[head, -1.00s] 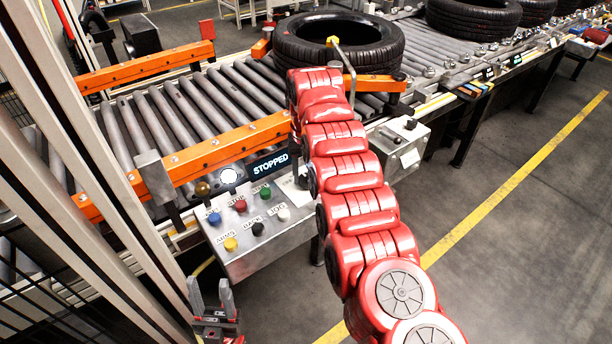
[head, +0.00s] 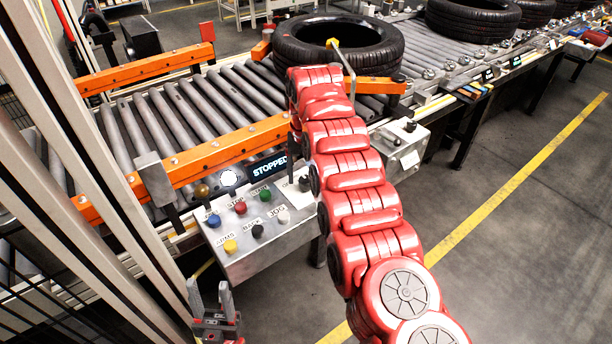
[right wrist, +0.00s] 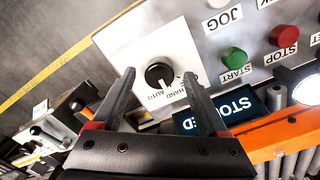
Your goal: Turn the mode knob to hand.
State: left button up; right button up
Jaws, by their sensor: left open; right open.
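The black mode knob (right wrist: 158,73) sits on a white plate (right wrist: 142,57) with HAND and AUTO labels below it in the right wrist view. A light mark shows at its lower edge; I cannot tell exactly which label it points at. My right gripper (right wrist: 158,78) is open, with its fingertips to either side of the knob in the picture and nothing held; contact cannot be made out. In the head view the knob (head: 304,184) shows beside my red right arm, which hides most of that gripper. My left gripper (head: 211,302) is open and empty, low at the left.
The control box (head: 250,262) carries several coloured buttons; the green START button (right wrist: 234,58) and red STOP button (right wrist: 284,36) are near the knob. A display (head: 270,168) reads STOPPED. An orange rail (head: 225,146) and roller conveyor with a tyre (head: 290,52) lie behind.

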aim_at(307, 179)
notch_tip(307, 179, up, 6)
jog(key=p, duration=0.3)
jog(key=shift+d, duration=0.15)
notch_tip(307, 179, up, 11)
jog(key=p, duration=1)
jog(key=shift+f+p, duration=0.15)
jog(key=shift+p, duration=0.25)
jog(key=shift+f, duration=0.1)
